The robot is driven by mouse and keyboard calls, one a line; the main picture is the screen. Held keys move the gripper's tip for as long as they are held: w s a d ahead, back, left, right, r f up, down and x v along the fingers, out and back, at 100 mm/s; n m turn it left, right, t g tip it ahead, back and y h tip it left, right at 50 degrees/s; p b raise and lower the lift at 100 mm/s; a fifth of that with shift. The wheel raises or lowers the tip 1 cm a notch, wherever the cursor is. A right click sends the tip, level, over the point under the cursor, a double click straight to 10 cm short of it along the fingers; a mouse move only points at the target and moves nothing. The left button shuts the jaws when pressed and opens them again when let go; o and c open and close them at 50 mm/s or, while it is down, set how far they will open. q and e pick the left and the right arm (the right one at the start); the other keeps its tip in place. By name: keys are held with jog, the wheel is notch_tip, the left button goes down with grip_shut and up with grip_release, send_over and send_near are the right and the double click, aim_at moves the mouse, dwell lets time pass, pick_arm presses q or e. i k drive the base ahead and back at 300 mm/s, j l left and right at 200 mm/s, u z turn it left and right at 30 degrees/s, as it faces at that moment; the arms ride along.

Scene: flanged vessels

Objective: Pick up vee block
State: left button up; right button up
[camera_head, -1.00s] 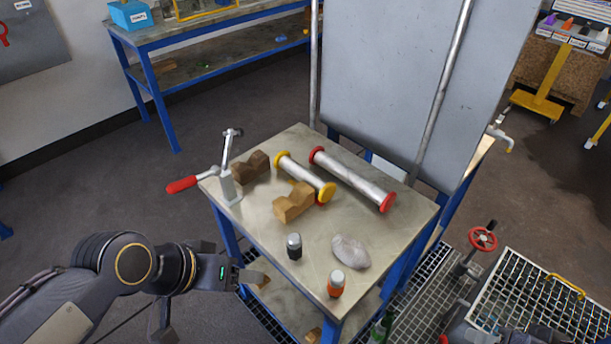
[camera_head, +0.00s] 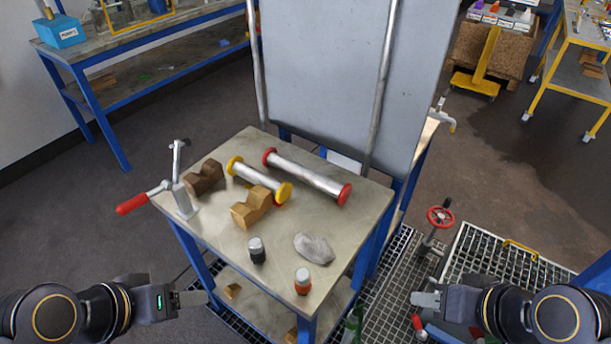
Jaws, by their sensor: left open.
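Two wooden vee blocks stand on the metal-topped table. The dark brown vee block (camera_head: 204,178) is at the back left, beside the clamp. The lighter tan vee block (camera_head: 250,207) is nearer, by the yellow-ended spool. My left gripper (camera_head: 203,298) is open and empty, left of the table and below its top. My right gripper (camera_head: 415,298) is to the right of the table, pointing left; its jaw gap is too small to make out.
On the table (camera_head: 217,247) are a yellow-ended spool (camera_head: 258,179), a red-ended spool (camera_head: 307,175), a red-handled clamp (camera_head: 182,195), a black bottle (camera_head: 257,251), an orange bottle (camera_head: 302,282) and a grey rag (camera_head: 314,248). A grey panel (camera_head: 325,70) rises behind.

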aim_at(258, 200)
jog(key=j+z, duration=0.25)
jog(key=z, duration=0.2)
jog(key=j+z, duration=0.3)
jog(key=z, duration=0.15)
jog(key=j+z, duration=0.3)
jog(key=z, duration=0.2)
